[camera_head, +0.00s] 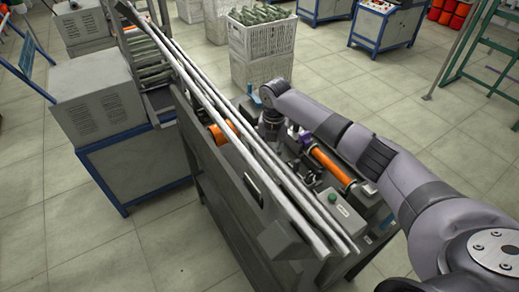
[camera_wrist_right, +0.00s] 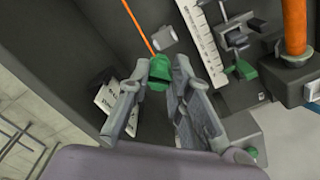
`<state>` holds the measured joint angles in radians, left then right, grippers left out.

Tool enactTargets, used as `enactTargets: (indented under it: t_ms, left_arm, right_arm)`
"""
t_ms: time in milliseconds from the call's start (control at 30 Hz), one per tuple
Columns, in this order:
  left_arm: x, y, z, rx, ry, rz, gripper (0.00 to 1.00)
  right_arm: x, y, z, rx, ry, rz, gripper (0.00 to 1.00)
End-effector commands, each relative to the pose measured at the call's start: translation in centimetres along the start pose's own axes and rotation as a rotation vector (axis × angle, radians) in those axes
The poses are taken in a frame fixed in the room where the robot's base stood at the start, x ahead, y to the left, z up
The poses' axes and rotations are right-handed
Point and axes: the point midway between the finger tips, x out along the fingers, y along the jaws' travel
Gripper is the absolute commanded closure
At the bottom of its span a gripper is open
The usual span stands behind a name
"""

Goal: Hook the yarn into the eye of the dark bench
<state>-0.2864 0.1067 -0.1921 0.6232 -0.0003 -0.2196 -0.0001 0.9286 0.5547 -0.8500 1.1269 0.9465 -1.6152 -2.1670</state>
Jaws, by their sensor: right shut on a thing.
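My right arm reaches in from the right over the dark bench (camera_head: 232,178). In the wrist view my right gripper (camera_wrist_right: 158,82) is shut on a green piece (camera_wrist_right: 158,70) between its fingertips. Orange yarn (camera_wrist_right: 141,27) runs taut from this piece to the upper left. A small light-grey round piece (camera_wrist_right: 163,38) lies just beyond the fingertips on the bench side; I cannot tell whether it is the eye. In the head view the wrist hides the fingertips and the yarn end. My left gripper is not in view.
An orange bobbin (camera_head: 331,165) lies on the bench's right side; it shows upright in the wrist view (camera_wrist_right: 295,27). Long metal rails (camera_head: 235,120) run along the bench. An orange roll (camera_head: 217,133) sits beneath them. White crates (camera_head: 262,45) stand behind.

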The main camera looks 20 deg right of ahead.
Motion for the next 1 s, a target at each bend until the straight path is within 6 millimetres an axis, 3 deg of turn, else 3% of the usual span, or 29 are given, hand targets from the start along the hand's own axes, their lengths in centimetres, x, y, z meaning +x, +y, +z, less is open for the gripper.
enactTargets:
  t_ms: [300, 533, 600, 733, 1000]
  left_arm:
    - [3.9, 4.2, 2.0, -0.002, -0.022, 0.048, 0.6]
    - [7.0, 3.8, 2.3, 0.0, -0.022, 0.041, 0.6]
    - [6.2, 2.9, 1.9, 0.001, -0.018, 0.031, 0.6]
    - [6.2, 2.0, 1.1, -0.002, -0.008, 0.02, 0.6]
    - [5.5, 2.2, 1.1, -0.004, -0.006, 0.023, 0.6]
  right_arm:
    - [4.4, -0.1, 0.0, 0.002, 0.001, -0.001, 1.0]
    - [7.6, 0.0, 0.0, 0.001, 0.001, -0.001, 1.0]
    - [6.6, 0.0, 0.0, 0.001, 0.0, 0.0, 1.0]
    - [6.6, -0.1, 0.0, 0.002, 0.0, 0.0, 1.0]
    - [6.5, -0.3, 0.1, 0.002, 0.0, 0.0, 1.0]
